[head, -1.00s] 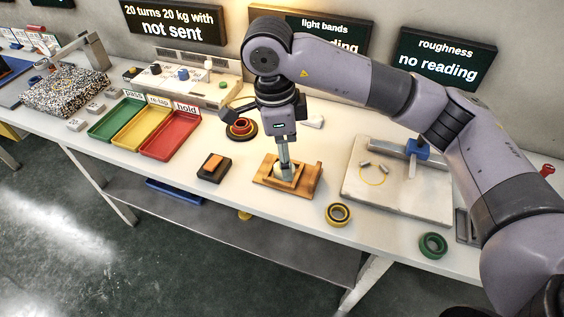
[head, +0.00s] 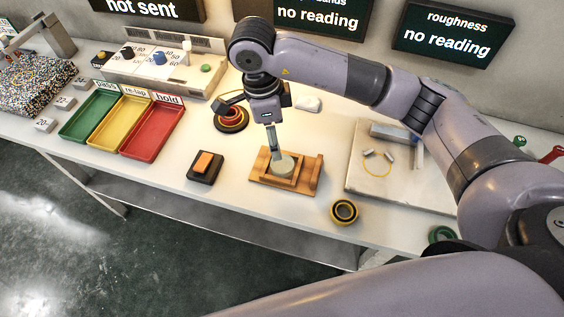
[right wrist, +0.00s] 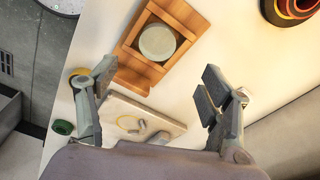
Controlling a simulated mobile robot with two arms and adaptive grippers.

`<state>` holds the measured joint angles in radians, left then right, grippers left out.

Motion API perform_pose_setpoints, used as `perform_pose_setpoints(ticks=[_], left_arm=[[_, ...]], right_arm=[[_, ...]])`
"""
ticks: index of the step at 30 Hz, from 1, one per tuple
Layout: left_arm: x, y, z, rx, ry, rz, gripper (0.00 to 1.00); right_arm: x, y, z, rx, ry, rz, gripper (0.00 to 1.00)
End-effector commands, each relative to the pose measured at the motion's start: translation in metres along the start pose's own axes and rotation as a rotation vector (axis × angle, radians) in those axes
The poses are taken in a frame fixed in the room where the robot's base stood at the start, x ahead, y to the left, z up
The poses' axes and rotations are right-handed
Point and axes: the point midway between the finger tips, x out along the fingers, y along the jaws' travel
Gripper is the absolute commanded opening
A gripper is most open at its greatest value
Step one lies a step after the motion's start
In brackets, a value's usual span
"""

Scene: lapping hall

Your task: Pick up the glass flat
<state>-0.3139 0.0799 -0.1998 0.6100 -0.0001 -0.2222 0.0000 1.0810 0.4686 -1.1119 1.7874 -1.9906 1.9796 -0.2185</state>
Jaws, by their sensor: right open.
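The glass flat is a pale grey-green round disc (head: 283,166) lying in a wooden cradle (head: 309,182) on the white bench. In the right wrist view the disc (right wrist: 158,42) sits inside the wooden frame (right wrist: 186,15), beyond the fingers. My right gripper (head: 275,152) points down close to the disc's rear left edge in the head view. In the right wrist view its two fingers (right wrist: 157,94) are spread wide with nothing between them. From the head I cannot tell whether a finger touches the disc. My left gripper is not in view.
Left of the cradle lies a black block with an orange top (head: 203,166). A yellow-black ring (head: 344,211) is at the front right, and a pale stone plate (head: 362,185) is further right. A red-black ring stack (head: 231,119) stands behind. Green, yellow and red trays (head: 152,154) are left.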

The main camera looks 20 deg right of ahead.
Motion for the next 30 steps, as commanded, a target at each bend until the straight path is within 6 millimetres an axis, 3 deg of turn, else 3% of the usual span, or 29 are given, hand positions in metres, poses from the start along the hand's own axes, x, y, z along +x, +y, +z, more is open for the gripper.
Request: perform_pose_setpoints(ticks=[6,13,22,30], left_arm=[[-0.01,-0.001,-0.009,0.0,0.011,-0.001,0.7],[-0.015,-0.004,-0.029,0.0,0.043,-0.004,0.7],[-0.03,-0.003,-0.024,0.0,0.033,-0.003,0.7],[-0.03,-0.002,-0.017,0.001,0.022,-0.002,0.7]], right_arm=[[0.039,0.001,-0.001,0.0,0.0,0.003,0.73],[0.055,0.002,-0.001,-0.001,0.0,0.002,0.73],[0.096,0.006,-0.004,0.0,0.001,0.002,0.73],[0.105,0.006,-0.003,-0.002,-0.001,0.0,0.73]])
